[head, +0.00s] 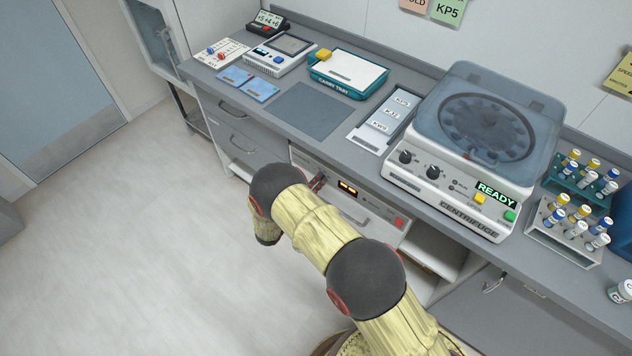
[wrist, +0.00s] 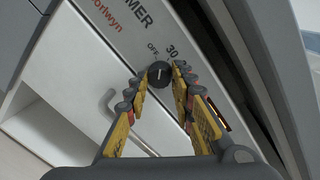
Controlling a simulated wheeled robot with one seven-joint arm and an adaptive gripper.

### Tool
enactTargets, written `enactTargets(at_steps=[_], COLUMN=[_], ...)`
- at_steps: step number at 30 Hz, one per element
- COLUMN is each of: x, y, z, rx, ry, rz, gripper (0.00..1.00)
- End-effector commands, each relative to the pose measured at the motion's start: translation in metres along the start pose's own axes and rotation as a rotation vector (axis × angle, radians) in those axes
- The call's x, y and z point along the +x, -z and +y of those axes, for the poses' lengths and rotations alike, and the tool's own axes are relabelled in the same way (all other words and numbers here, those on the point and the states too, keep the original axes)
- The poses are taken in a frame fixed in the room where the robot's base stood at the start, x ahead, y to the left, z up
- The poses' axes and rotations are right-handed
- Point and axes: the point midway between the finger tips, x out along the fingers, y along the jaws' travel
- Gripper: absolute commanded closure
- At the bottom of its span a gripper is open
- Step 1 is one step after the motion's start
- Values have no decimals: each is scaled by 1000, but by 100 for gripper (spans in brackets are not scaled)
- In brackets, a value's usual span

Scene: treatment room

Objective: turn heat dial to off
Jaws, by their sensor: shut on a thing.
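The heat dial (wrist: 158,76) is a small black round knob with a white mark, on the pale front panel of the warmer (wrist: 90,58). "OFF" and "30" are printed by it. The mark points toward the printed labels, near "OFF"; I cannot tell if it lines up exactly. My gripper (wrist: 159,73) is shut on the dial, one fingertip on each side. In the head view the warmer (head: 375,212) sits under the counter with a lit amber display. My arm hides the dial there.
A handle (wrist: 112,104) is on the warmer's front below the dial. The counter above holds a carry tray (head: 347,90), a centrifuge (head: 440,200) and tube racks (head: 545,240). Drawers (head: 228,122) are left of the warmer. Open floor (head: 130,250) lies at left.

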Motion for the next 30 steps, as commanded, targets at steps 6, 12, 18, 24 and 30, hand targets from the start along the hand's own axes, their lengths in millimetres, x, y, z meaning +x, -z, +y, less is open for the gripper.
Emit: enactTargets(at_steps=[6,12,18,24,30], x=[0,0,0,0,0], y=[-2,-3,-3,-3,-3], z=[0,0,1,1,1], rx=[-187,-326,-422,-468,-481], ry=[3,7,8,10,10], rz=[26,45,57,64,66], gripper=[100,100,100,100,100])
